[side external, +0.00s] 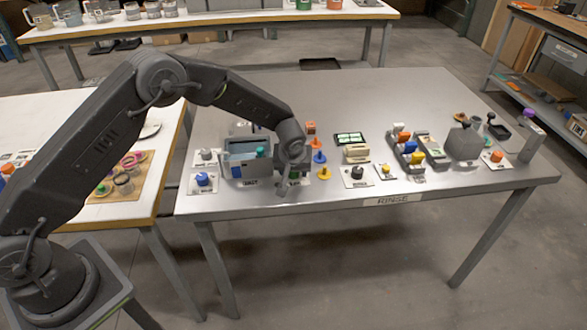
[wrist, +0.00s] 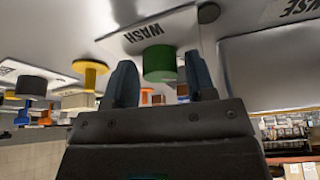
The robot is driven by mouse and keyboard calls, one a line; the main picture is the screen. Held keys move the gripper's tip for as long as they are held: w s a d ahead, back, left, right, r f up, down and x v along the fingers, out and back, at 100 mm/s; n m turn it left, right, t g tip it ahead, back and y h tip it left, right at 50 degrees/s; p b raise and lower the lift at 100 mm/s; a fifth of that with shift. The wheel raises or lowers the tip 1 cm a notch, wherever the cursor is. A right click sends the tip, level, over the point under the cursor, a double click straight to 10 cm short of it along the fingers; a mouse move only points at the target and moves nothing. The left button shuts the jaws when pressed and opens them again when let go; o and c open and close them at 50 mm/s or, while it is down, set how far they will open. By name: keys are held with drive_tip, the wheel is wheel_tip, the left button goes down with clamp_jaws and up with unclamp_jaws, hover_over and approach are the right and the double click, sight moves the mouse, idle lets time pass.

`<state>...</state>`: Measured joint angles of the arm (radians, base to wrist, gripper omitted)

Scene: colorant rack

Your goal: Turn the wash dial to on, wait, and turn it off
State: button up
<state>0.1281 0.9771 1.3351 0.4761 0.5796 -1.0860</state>
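The green wash dial (wrist: 160,64) stands on a white plate marked WASH (wrist: 135,33), which appears upside down in the wrist view. My gripper (wrist: 162,78) is open, with one dark blue finger on each side of the dial. A small gap shows between each finger and the dial, so neither is seen touching it. In the side external view my gripper (side external: 288,178) points down at the front of the grey table, and it hides most of the dial. I cannot tell which way the dial is turned.
A grey basin (side external: 240,166) stands close left of my gripper. Yellow and blue knobs (side external: 320,158) stand close on its right, with a black dial (side external: 357,172) further right. The back of the grey table (side external: 370,95) is clear.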

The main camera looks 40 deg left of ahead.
drive_tip(key=c, duration=0.7)
drive_tip(key=shift+a+m+t+h, duration=0.1)
drive_tip(key=shift+m+t+h, duration=0.35)
drive_tip(key=shift+m, duration=1.05)
drive_tip(key=o, duration=0.9)
drive_tip(key=v, duration=1.4)
drive_tip(key=shift+w, duration=0.1)
